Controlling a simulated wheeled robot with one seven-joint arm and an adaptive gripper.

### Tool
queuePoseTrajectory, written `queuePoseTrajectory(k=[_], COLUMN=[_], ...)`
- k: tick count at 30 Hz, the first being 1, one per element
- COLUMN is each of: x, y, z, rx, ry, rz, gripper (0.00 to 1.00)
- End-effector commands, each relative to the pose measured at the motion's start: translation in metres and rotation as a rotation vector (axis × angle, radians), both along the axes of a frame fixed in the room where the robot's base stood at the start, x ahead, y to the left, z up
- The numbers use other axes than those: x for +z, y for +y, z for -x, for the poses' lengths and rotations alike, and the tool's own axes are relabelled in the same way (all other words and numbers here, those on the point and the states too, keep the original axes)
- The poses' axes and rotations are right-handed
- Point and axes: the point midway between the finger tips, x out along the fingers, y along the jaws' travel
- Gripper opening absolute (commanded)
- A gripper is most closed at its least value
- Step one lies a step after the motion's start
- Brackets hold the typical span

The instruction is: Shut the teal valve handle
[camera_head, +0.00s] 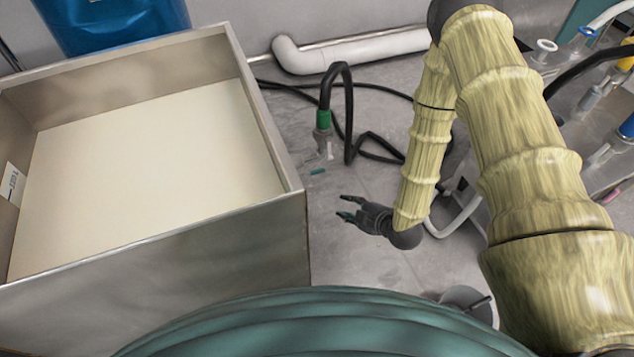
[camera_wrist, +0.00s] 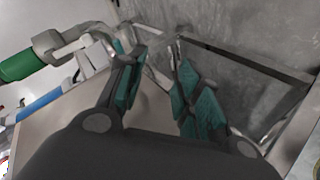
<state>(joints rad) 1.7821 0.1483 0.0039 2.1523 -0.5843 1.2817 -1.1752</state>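The teal valve handle (camera_head: 318,172) is a small teal bar low on a pale grey valve (camera_head: 324,142), below a green hose fitting (camera_head: 323,119). My gripper (camera_head: 340,206) is below and right of the handle in the head view, apart from it. Its two dark, teal-padded fingers are spread with nothing between them. In the wrist view, my gripper (camera_wrist: 157,62) is also open. The green fitting (camera_wrist: 20,62) and grey valve (camera_wrist: 58,42) lie left of the fingers there. I cannot clearly tell the handle from the teal finger pads in that view.
A large metal bin (camera_head: 150,243) with a pale inside stands left of the valve. A black hose (camera_head: 349,110) loops up from the fitting and across the floor. A white pipe (camera_head: 350,51) runs behind. Grey floor (camera_head: 350,270) is clear below my gripper.

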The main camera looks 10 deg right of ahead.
Motion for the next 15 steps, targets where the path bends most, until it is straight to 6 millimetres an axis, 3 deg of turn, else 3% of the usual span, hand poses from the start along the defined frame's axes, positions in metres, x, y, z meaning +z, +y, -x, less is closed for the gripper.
queuePoseTrajectory(k=[1,6,15], x=[-0.013,-0.01,0.001], y=[0.002,0.009,0.013], z=[-0.014,-0.05,-0.074], rx=[0.048,0.197,0.302], ry=[-0.085,-0.362,-0.617], rz=[0.023,0.112,0.202], gripper=[0.35,0.35,0.35])
